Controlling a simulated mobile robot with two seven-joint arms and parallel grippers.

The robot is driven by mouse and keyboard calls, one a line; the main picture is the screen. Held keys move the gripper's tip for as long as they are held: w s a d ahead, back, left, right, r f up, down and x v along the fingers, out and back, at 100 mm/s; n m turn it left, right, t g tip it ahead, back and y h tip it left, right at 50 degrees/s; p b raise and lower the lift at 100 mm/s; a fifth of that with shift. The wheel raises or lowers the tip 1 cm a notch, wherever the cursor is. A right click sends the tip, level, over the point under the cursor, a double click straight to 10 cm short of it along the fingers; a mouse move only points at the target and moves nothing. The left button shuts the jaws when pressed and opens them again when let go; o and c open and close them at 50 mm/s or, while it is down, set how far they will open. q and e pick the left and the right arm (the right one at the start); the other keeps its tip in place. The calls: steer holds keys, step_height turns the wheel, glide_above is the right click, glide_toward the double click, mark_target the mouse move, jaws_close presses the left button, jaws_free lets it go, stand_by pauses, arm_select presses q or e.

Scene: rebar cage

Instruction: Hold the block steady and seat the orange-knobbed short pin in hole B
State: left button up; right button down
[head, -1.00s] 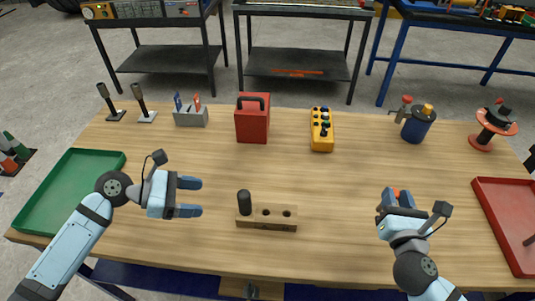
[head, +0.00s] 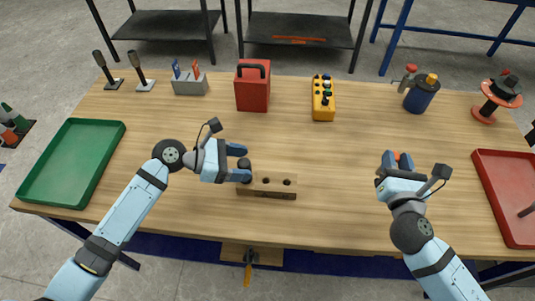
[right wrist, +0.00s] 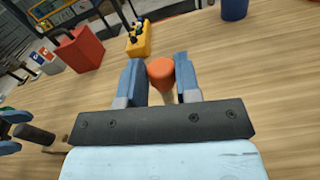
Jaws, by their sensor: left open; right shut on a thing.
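The wooden block (head: 282,192) lies on the table near the middle, with a black-topped peg (head: 244,166) standing at its left end and two open holes in its top to the right of it. My left gripper (head: 240,162) is open at the block's left end, its fingers on the near and far sides of the black peg; contact cannot be told. My right gripper (head: 396,161) is shut on the orange-knobbed pin (right wrist: 161,72), to the right of the block and apart from it. The knob shows between its fingers; most of the pin's shaft is hidden.
A green tray (head: 119,128) is at the left and a red tray (head: 484,154) at the right. A red case (head: 252,94), a yellow control box (head: 323,108) and a blue canister (head: 421,99) stand along the back. The table between block and right gripper is clear.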

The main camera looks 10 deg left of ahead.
arm_select(q)
steer(key=shift+w+d+f, duration=0.15)
steer(key=shift+d, duration=0.3)
steer(key=c, duration=1.1)
steer(key=shift+c, duration=0.2)
arm_select(e)
steer(key=s+a+r+n+g+y, duration=0.1)
steer(key=a+n+y, duration=0.6)
steer(key=a, duration=1.5)
steer(key=shift+a+r+n+g+y, duration=0.3)
steer(key=shift+r+g+y, duration=0.2)
steer(key=shift+g+y, duration=0.4)
